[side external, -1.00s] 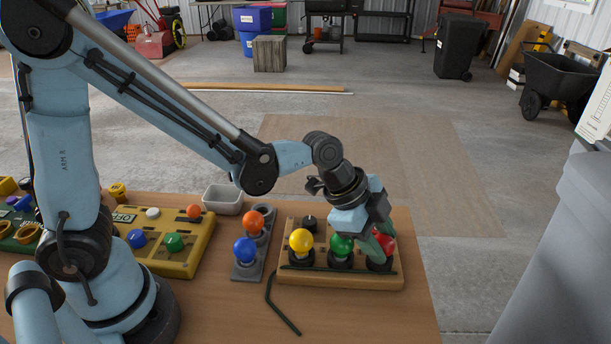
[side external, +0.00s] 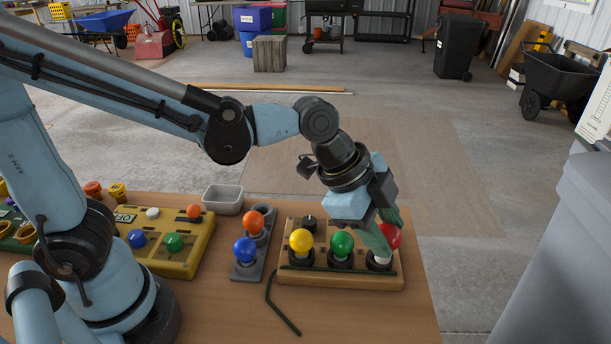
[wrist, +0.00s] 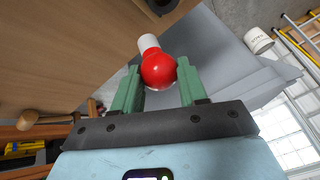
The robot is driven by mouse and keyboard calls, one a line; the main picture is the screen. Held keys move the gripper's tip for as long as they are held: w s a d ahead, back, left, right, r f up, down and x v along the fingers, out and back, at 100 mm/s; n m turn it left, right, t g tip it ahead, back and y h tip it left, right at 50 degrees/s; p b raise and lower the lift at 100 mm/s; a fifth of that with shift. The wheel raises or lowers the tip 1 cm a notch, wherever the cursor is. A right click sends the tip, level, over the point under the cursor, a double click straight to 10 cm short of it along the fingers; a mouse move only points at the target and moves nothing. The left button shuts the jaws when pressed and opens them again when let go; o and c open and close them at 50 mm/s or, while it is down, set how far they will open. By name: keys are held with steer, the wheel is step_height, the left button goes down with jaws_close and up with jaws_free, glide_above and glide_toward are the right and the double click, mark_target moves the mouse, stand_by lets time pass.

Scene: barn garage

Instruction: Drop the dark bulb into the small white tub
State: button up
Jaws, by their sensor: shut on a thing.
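My gripper (side external: 387,238) is at the right end of the wooden bulb board and is shut on a red bulb (side external: 391,233). The bulb's white base shows just above the right-hand black socket; I cannot tell if it is fully clear. In the wrist view the red bulb (wrist: 158,70) sits between the green fingertips, its white base pointing away. The small white tub (side external: 223,201) stands behind the blue and orange bulbs, its inside looking empty. No clearly dark bulb shows; a small black piece (side external: 309,225) stands at the board's back left, too small to identify.
The wooden board (side external: 340,279) also holds a yellow bulb (side external: 301,240) and a green bulb (side external: 342,244). A grey holder (side external: 247,272) carries an orange bulb (side external: 253,222) and a blue bulb (side external: 245,250). A yellow panel (side external: 190,264) is left. A dark bent rod (side external: 282,311) lies in front.

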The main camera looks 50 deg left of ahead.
steer(key=s+d+r, duration=0.4)
steer(key=s, duration=0.1)
steer(key=w+a, duration=0.1)
steer(key=a, duration=0.2)
steer(key=w+a+n, duration=0.1)
steer(key=a, duration=0.3)
steer(key=w+a+n+y, duration=0.1)
steer(key=a, duration=0.3)
steer(key=shift+w+a+f+t, duration=0.25)
steer(key=shift+w+f+t, duration=0.05)
steer(key=shift+w+f, duration=0.1)
steer(key=s+a+f+n+y, duration=0.1)
steer(key=s+a+n, duration=0.15)
steer(key=a, duration=0.75)
steer(key=s+a+f+n+t+y, duration=0.1)
steer(key=s+a+n, duration=0.15)
steer(key=a, duration=0.75)
steer(key=s+a+f+n+y, duration=0.1)
steer(key=s+a+n, duration=0.15)
steer(key=a, duration=0.75)
steer(key=shift+m, duration=0.25)
steer(key=shift+d+f, duration=0.15)
steer(key=shift+f, duration=1.5)
steer(key=shift+d+f, duration=0.1)
steer(key=shift+f, duration=1.55)
